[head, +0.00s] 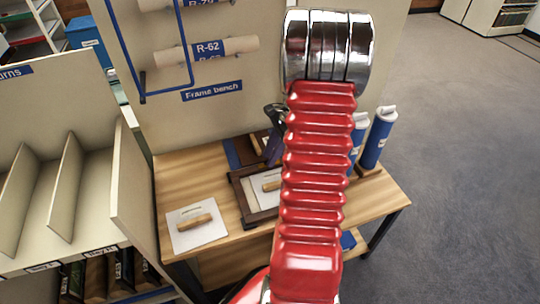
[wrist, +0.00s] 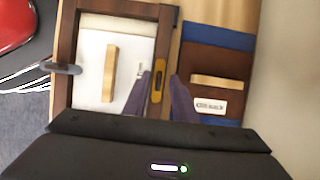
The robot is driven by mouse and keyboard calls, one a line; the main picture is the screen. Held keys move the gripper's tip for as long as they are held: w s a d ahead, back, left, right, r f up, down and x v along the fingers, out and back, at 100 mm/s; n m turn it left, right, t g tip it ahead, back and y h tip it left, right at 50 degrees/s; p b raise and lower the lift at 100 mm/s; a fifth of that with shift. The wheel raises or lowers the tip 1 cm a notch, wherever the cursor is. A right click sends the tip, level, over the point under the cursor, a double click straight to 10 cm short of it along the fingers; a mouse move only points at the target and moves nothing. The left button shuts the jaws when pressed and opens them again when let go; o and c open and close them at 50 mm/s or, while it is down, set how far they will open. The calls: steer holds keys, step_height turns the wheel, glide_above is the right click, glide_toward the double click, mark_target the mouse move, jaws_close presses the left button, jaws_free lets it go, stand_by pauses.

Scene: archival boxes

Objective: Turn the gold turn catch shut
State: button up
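The gold turn catch (wrist: 157,86) sits on the right rail of a brown wooden frame in the wrist view. Its long side runs along the rail. My gripper (wrist: 161,80) has its two purple fingers apart, one on each side of the catch; I cannot tell whether they touch it. The frame (wrist: 65,60) holds a white sheet (wrist: 88,50) with a pale wooden block (wrist: 110,74) on it. In the head view the frame (head: 240,192) lies on the bench, partly behind my red arm. The catch is hidden there.
A grey catch (wrist: 62,68) is at the frame's left rail. A brown and blue board with a wooden block (wrist: 217,82) lies right of the frame. On the bench (head: 175,175) are a white card with a block (head: 196,222) and blue bottles (head: 378,140) at right.

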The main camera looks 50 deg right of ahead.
steer(key=shift+f, duration=0.2)
jaws_close()
stand_by(0.3)
steer(key=shift+a, duration=0.1)
